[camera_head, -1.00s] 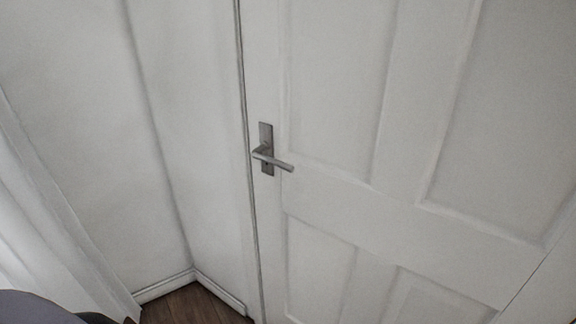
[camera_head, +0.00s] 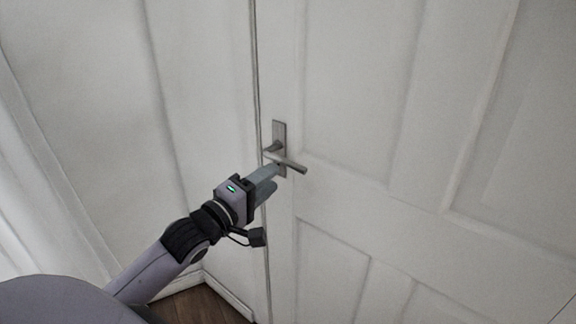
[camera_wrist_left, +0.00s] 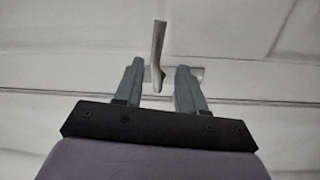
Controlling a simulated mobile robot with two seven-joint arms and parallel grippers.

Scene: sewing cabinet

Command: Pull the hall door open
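The hall door (camera_head: 350,80) is white and panelled, and it looks closed. Its grey metal lever handle (camera_head: 290,165) sits on an upright plate near the door's left edge and points right. My left gripper (camera_head: 272,178) reaches in from the lower left, its fingertips just below and beside the lever. In the left wrist view the gripper (camera_wrist_left: 158,75) is open. The lever (camera_wrist_left: 158,50) shows there between and beyond the two fingertips, and I cannot tell whether they touch it. My right gripper is not in view.
A white wall (camera_head: 200,100) meets the door's frame on the left. A pale curtain-like surface (camera_head: 40,190) stands at the far left. A strip of dark wooden floor (camera_head: 200,306) shows at the bottom, along a white skirting board.

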